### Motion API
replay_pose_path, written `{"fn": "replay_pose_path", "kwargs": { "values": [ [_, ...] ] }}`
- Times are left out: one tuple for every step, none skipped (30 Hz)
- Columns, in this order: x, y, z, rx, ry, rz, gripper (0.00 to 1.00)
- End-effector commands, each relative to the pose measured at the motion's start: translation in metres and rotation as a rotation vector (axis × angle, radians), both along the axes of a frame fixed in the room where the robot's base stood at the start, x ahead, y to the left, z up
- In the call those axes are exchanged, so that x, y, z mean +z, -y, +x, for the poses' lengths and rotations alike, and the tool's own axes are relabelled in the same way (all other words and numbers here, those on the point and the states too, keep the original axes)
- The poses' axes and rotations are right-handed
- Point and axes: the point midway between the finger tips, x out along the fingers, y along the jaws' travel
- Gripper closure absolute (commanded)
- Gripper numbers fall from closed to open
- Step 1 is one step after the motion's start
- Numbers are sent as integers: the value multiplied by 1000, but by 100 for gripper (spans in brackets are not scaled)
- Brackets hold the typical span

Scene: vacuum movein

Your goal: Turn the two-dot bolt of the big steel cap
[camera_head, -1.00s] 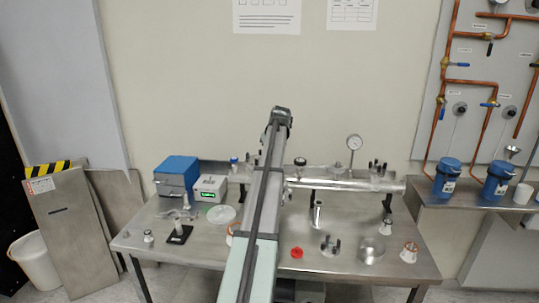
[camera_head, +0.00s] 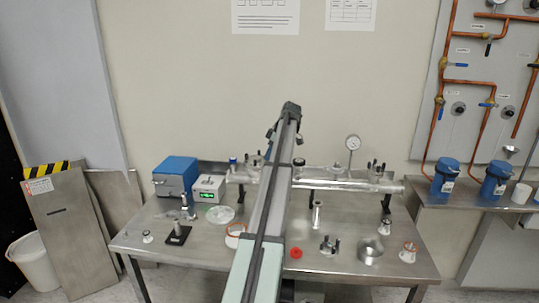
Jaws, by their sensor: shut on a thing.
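My arm reaches forward over the middle of the bench, with its far end (camera_head: 290,110) above the long horizontal tube (camera_head: 345,184). Fittings with dark upright bolts stand on the tube, one at the right (camera_head: 376,166) and one left of the arm (camera_head: 250,158). A small steel piece with dark prongs (camera_head: 330,245) lies on the bench top. I cannot tell which of these is the big steel cap. Dot marks on bolts are too small to see.
A pressure gauge (camera_head: 352,143) rises behind the tube. A blue box (camera_head: 176,175) and a meter with a green display (camera_head: 209,187) stand at left.

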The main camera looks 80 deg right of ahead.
Motion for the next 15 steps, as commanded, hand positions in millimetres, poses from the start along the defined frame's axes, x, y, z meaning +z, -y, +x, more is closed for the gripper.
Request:
{"fn": "replay_pose_path", "kwargs": {
  "values": [
    [0,1,-2,33,-5,2,100],
    [0,1,-2,52,-6,2,100],
    [0,1,-2,79,-6,2,100],
    [0,1,-2,96,-7,2,100],
    [0,1,-2,112,-7,1,100],
    [-1,1,-2,133,-7,0,100],
    [-1,1,-2,146,-8,1,100],
    [-1,1,-2,159,-9,0,100],
    [-1,1,-2,174,-9,0,100],
    [-1,1,-2,184,-9,0,100],
    [-1,1,-2,194,-10,-1,100],
    [-1,0,-2,204,-10,-2,100],
    [-1,0,-2,211,-10,-1,100],
    [-1,0,-2,217,-10,-1,100],
    [-1,0,-2,225,-10,-1,100]
  ]
}}
